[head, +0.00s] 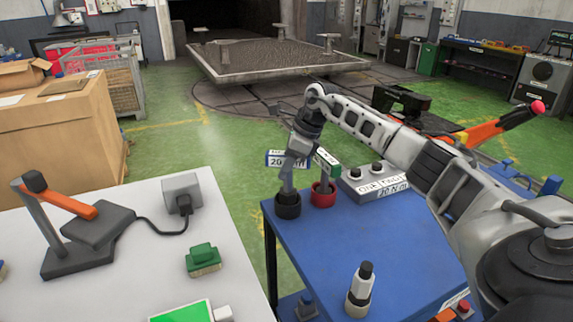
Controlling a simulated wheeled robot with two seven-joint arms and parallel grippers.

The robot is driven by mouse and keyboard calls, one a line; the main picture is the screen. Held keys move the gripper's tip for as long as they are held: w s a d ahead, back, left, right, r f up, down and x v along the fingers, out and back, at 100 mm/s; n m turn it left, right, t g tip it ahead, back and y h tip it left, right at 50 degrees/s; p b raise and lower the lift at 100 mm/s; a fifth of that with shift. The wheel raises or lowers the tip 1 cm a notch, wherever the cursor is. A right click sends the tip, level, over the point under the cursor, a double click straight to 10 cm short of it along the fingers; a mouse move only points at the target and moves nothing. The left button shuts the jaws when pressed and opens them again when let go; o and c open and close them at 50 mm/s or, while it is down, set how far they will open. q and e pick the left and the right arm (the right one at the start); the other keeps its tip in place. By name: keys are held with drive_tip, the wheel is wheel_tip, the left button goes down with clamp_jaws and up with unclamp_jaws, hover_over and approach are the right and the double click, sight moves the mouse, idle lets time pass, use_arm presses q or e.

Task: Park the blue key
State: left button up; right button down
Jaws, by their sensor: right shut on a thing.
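The blue key (274,158), with a blue-edged white number tag, is at the far left corner of the blue table. My right gripper (293,168) is shut on it and comes down over a black round holder (288,206). The gripper hides much of the key, and I cannot tell whether its lower end is inside the holder or just above it. A green-edged tag (328,163) stands just to the right, over a red round holder (323,195). My left gripper is not in view.
The blue table (330,245) also bears a grey control box (372,180) and a black-and-white upright piece (360,290). A white table (130,270) at left holds an orange-handled lever (70,208), a grey box (182,193) and a green block (203,258). A gap separates the tables.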

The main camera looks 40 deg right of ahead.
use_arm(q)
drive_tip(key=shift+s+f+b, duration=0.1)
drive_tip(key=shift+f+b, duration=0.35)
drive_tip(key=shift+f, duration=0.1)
use_arm(e)
drive_tip(key=shift+f, duration=0.75)
use_arm(q)
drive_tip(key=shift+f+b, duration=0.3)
drive_tip(key=shift+b, duration=0.3)
use_arm(e)
drive_tip(key=shift+f, duration=0.9)
drive_tip(key=c, duration=1.1)
unclamp_jaws()
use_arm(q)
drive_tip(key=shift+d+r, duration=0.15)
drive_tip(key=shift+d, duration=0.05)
use_arm(e)
drive_tip(key=shift+v, duration=8.05)
